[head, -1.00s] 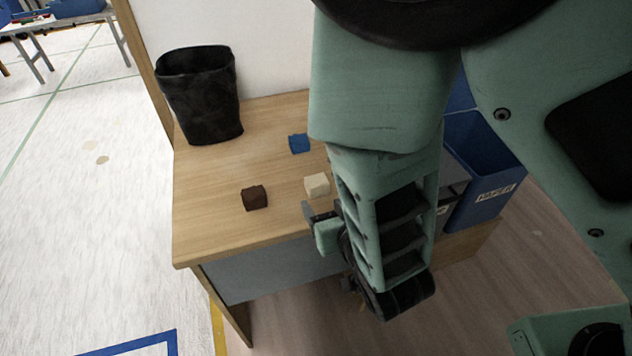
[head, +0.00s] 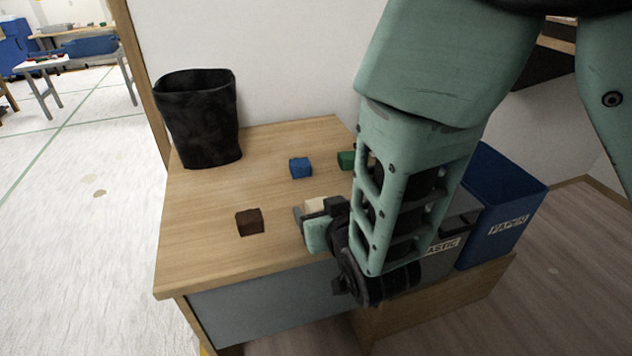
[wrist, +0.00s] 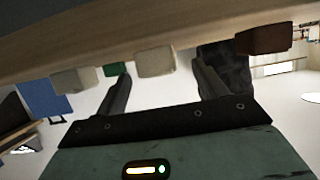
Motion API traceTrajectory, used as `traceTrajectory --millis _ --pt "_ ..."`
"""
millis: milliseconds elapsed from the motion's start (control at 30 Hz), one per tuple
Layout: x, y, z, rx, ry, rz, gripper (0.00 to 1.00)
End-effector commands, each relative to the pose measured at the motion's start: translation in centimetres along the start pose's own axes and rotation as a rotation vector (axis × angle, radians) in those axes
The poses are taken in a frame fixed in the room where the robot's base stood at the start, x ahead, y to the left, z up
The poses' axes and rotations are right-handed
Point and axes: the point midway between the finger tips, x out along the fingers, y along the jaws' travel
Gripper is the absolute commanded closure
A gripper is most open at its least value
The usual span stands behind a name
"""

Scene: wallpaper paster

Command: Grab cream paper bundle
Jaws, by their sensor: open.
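The cream paper bundle (head: 315,205) is a small pale block on the wooden desk, near its front edge. In the head view my gripper (head: 317,213) partly covers it. In the wrist view, which is upside down, the cream bundle (wrist: 155,60) shows between and just beyond the two fingertips of my gripper (wrist: 160,80). The jaws are open and empty, with the bundle apart from both fingers as far as I can see.
On the desk (head: 205,255) are a brown block (head: 250,222) to the left, a blue block (head: 301,168) and a green block (head: 346,160) behind. A black bin (head: 200,120) stands at the back left. A blue paper bin (head: 505,205) stands right.

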Motion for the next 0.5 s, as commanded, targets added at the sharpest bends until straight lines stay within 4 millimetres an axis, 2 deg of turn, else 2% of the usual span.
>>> traceTrajectory --millis 100,200,500 --pt "1.9 0.3 -0.2 0.001 0.001 0.002 0.29" --pt "3.1 0.2 -0.1 0.001 0.001 0.001 0.29" --pt "3.6 0.2 -0.1 0.001 0.0 0.0 0.29"
